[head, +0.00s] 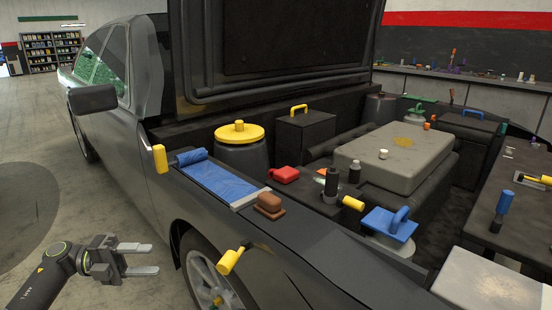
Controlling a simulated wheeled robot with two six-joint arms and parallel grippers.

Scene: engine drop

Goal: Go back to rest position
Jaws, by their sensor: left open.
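My left gripper (150,259) is at the lower left of the head view, over the floor beside the car's front wheel. Its two fingers point right and stand apart, with nothing between them. It is clear of the car (125,100). My right gripper is not in view. The open engine bay holds a grey engine cover (402,158), a yellow-capped round tank (240,146), a black box with a yellow handle (304,130) and a red cap (284,174).
A blue roll (222,182) and a brown block (269,204) lie on the fender. A yellow-handled part (230,261) sticks out by the wheel (208,278). The raised hood (275,45) stands behind the bay. Open floor (110,185) lies left of the car.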

